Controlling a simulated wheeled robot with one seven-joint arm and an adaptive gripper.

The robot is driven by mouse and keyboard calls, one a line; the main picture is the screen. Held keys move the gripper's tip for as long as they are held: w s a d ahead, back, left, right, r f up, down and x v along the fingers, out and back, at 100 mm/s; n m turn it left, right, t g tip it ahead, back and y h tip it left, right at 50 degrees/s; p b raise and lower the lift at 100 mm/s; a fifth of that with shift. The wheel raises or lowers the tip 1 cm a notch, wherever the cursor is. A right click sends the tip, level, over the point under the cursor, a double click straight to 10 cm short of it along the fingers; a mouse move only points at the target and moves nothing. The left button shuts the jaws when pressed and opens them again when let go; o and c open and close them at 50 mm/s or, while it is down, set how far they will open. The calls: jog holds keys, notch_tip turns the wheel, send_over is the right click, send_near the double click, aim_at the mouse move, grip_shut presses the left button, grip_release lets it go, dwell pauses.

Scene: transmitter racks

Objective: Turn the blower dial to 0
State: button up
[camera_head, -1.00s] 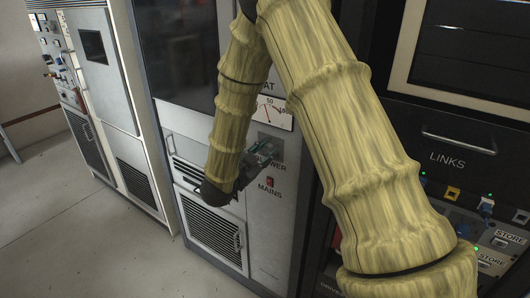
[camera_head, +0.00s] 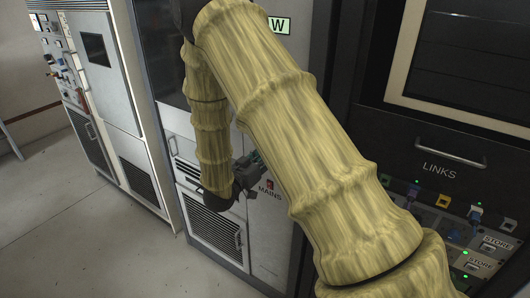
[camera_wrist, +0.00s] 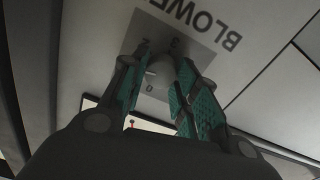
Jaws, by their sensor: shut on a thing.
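The blower dial (camera_wrist: 159,76) is a pale knob on a grey scale plate (camera_wrist: 197,48) in the wrist view. The lettering "BLOWER" and the scale figures appear upside down there; I make out a 3 and a 0. My gripper (camera_wrist: 160,62) has its teal-padded fingers on either side of the dial, shut on it. The fingers hide much of the knob, and I cannot tell which figure it points to. In the head view my gripper (camera_head: 253,162) is at the cabinet front, just above the "MAINS" label, and the dial is hidden.
The red mains switch (camera_head: 269,184) is close below my gripper. A vent grille (camera_head: 215,227) is lower left. The links panel (camera_head: 438,168) with sockets and cables stands right, beyond my arm. The floor (camera_head: 80,230) at left is clear.

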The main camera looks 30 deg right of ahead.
jog(key=shift+w+a+f+n+p, duration=0.1)
jog(key=shift+n+p, duration=1.7)
jog(key=shift+n, duration=2.1)
jog(key=shift+w+f+n+p, duration=0.1)
jog(key=shift+n+p, duration=1.65)
jog(key=shift+n, duration=2.15)
jog(key=shift+s, duration=0.1)
jog(key=o, duration=1)
jog(key=shift+n, duration=0.3)
jog(key=v, duration=1.2)
